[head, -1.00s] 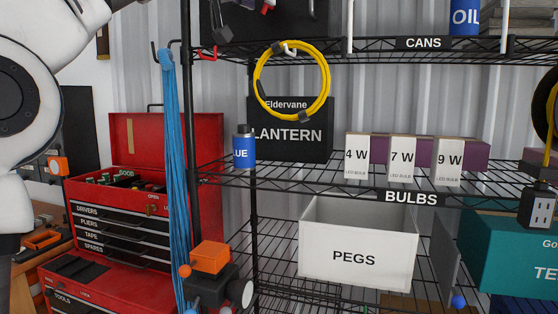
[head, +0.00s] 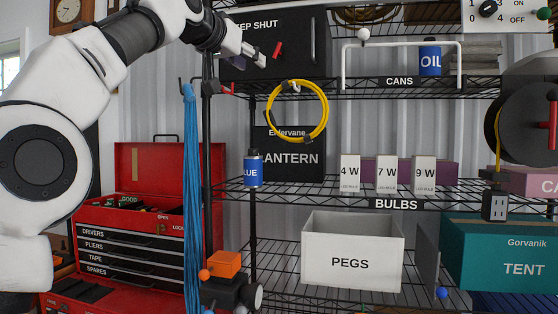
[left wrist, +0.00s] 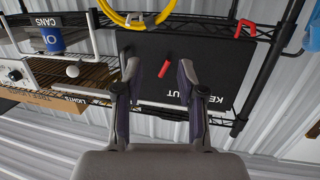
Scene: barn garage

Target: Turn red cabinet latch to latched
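The red latch (head: 277,49) is a small handle on the front of a black cabinet (head: 305,40) marked KEEP SHUT, on the upper shelf. It sits tilted, neither upright nor level. My left gripper (head: 256,56) is in front of the cabinet's left part, left of the latch in the head view. In the left wrist view, which is upside down, the left gripper (left wrist: 159,72) is open and empty. The latch (left wrist: 164,69) shows between its fingertips, still some distance beyond them. The cabinet front (left wrist: 212,70) faces the gripper. My right gripper is not in view.
A black post (head: 208,160) with a blue rope (head: 191,190) stands left. A white rail (head: 345,66) stands right of the cabinet.

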